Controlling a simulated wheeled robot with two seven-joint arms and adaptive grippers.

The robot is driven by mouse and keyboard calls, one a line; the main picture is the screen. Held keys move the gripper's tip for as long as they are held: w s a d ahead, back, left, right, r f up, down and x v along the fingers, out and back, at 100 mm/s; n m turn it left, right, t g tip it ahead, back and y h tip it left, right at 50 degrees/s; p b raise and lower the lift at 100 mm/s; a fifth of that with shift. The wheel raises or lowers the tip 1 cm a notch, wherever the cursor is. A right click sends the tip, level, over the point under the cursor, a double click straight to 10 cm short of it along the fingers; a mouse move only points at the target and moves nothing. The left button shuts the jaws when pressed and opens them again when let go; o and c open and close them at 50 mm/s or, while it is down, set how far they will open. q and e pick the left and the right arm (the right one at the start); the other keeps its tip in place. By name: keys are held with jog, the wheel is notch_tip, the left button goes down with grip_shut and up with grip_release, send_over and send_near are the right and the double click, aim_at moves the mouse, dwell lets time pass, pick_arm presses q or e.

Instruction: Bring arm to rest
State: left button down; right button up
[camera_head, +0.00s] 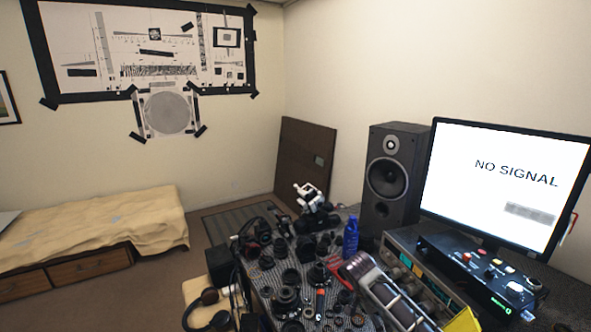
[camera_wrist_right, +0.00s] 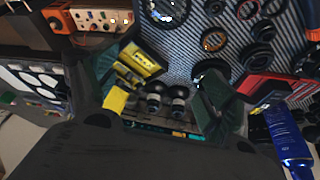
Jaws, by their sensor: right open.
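My right gripper (camera_wrist_right: 168,85) shows in the right wrist view, its two dark green fingers spread apart. I see nothing held between them. Behind the gap are small dark cylindrical parts (camera_wrist_right: 178,103) and a yellow piece (camera_wrist_right: 140,62). Whether they touch the fingers is unclear. In the head view I cannot clearly make out the right gripper, and the left gripper is not in view.
The workbench (camera_head: 262,290) is crowded with several dark lens parts (camera_head: 289,276). A blue bottle (camera_head: 351,237) stands among them and also shows in the wrist view (camera_wrist_right: 286,140). A speaker (camera_head: 388,180) and a monitor (camera_head: 500,185) stand at right. Headphones (camera_head: 208,297) lie at left.

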jog(key=s+a+f+n+t+y, duration=0.1)
jog(key=s+a+f+n+y, duration=0.1)
jog(key=s+a+n, duration=0.3)
jog(key=s+a+f+n+y, duration=0.1)
jog(key=s+a+f+n, duration=0.25)
jog(key=s, duration=0.45)
jog(key=shift+s+d+r+n+t+y, duration=0.35)
jog(key=shift+s+d+r+n, duration=1.45)
jog(key=shift+s, duration=2.05)
jog(key=shift+s+d+r+n+t+y, duration=0.25)
jog(key=shift+s+d+r+n+t, duration=0.35)
jog(key=shift+s+d+n, duration=1.65)
jog(key=s+a+f+g, duration=0.1)
jog(key=s+f, duration=0.2)
jog(key=f, duration=1.4)
jog(key=s+a+f+g, duration=0.1)
jog(key=s+f, duration=0.2)
jog(key=f, duration=1.4)
jog(key=s+d+f, duration=0.2)
jog(key=s+f, duration=0.7)
jog(key=s, duration=0.2)
jog(key=s+d+f, duration=0.2)
jog(key=s+f, duration=0.7)
jog(key=s, duration=0.2)
jog(key=shift+d+f+n+g, duration=0.15)
jog(key=shift+f+n+g, duration=0.2)
jog(key=shift+g, duration=0.1)
